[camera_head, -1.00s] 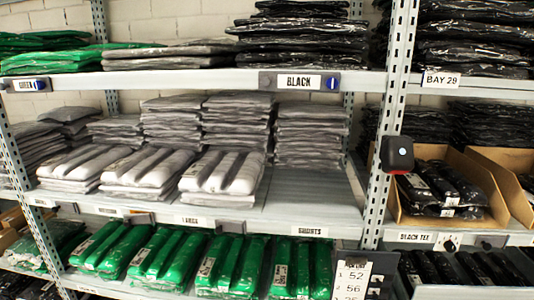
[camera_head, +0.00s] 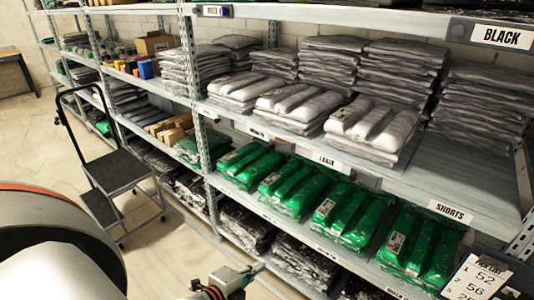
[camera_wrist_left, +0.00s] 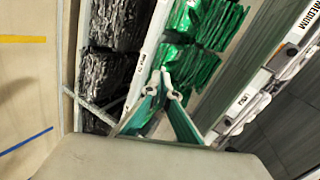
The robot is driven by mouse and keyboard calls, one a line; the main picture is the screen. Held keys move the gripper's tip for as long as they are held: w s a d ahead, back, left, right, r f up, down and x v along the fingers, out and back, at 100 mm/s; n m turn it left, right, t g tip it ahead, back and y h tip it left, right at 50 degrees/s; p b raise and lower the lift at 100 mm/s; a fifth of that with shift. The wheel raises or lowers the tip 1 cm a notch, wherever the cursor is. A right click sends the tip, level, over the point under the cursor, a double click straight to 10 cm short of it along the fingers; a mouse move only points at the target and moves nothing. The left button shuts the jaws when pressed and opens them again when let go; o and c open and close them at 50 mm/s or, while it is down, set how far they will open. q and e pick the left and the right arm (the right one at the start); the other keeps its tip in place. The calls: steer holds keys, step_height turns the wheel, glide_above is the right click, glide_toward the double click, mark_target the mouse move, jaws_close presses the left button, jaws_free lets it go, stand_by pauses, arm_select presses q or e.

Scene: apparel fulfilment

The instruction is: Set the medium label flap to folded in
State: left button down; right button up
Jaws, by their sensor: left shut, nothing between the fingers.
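The medium label (camera_head: 258,132) is a small white tag on the front edge of the middle shelf, left of the large label (camera_head: 327,161). It also shows at the upper right of the left wrist view (camera_wrist_left: 299,35), with the large label (camera_wrist_left: 240,104) nearer. Grey fittings sit along this edge; I cannot tell how the medium label flap stands. My left gripper (camera_head: 250,272) is low at the bottom of the head view, below and apart from the label. In the left wrist view its fingers (camera_wrist_left: 166,80) are shut and empty. My right gripper is out of view.
Green bagged garments (camera_head: 300,185) fill the shelf below, and white and grey stacks (camera_head: 300,105) fill the labelled shelf. A step cart (camera_head: 120,172) stands at left on open floor. A pick list card (camera_head: 478,280) is at the lower right.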

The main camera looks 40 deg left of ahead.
arm_select(q)
steer(key=w+a+r+m+t+y, duration=0.1)
steer(key=w+a+r+m, duration=0.2)
steer(key=r+m, duration=0.25)
steer(key=w+a+r+m+t, duration=0.1)
steer(key=w+a+r+m, duration=0.25)
steer(key=r, duration=0.25)
steer(key=m+t+y+p, duration=0.1)
steer(key=m+t, duration=0.2)
steer(key=m, duration=0.6)
glide_toward(271, 144)
steer(key=w, duration=0.4)
steer(key=shift+w+d, duration=0.3)
steer(key=shift+w, duration=0.05)
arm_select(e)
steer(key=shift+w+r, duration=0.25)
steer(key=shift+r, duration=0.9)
arm_select(q)
steer(key=shift+p, duration=0.3)
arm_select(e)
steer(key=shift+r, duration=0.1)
arm_select(q)
steer(key=shift+w+a+m+h, duration=0.95)
steer(key=shift+w+m+h, duration=0.15)
steer(key=shift+h, duration=0.5)
steer(key=shift+s, duration=0.15)
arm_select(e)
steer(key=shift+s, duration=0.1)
